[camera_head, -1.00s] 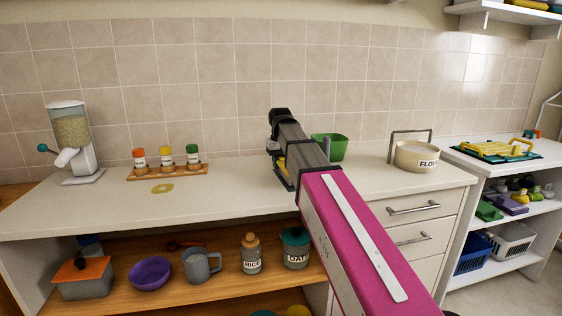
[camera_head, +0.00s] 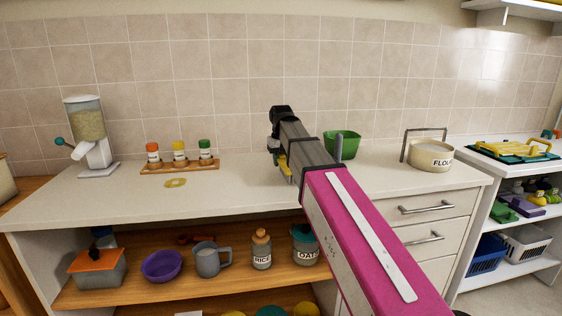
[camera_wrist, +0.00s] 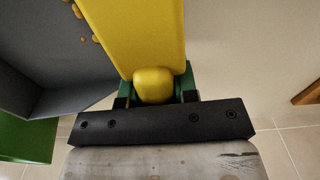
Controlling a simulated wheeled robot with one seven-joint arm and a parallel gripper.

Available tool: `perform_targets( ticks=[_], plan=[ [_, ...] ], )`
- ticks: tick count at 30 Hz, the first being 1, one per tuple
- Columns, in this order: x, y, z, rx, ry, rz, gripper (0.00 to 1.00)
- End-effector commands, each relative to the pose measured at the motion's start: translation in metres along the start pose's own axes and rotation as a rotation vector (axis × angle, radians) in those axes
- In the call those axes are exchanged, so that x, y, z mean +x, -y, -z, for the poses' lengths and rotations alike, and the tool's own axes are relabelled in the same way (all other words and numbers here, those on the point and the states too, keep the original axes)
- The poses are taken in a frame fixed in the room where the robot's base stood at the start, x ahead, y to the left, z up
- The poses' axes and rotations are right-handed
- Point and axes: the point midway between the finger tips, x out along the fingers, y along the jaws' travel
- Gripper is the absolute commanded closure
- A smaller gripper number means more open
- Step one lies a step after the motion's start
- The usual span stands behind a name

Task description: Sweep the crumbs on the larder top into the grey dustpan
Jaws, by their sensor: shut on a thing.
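My gripper (camera_wrist: 153,88) is shut on a yellow tool (camera_wrist: 150,30), seen close up in the wrist view; its far end is out of frame. In the head view my gripper (camera_head: 281,160) is over the white larder top (camera_head: 235,190), with a bit of yellow below it. The grey dustpan (camera_wrist: 50,60) is left of the yellow tool in the wrist view. Several orange-yellow crumbs (camera_wrist: 84,39) show at the dustpan's upper right part, close to the tool. My arm hides most of this area in the head view.
A green tub (camera_head: 343,142) and a flour pot (camera_head: 430,155) stand to the right. A spice rack (camera_head: 180,166), a yellow ring-shaped patch (camera_head: 175,183) and a grain dispenser (camera_head: 90,135) are at left. The tiled wall is close behind. The front middle of the top is clear.

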Motion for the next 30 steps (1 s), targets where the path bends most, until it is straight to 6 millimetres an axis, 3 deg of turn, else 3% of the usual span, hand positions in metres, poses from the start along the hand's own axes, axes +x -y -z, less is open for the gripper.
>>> perform_targets(
  ticks=[30],
  plan=[
    [0.0077, -0.0033, 0.0000, 0.000, 0.000, 0.000, 0.93]
  ],
)
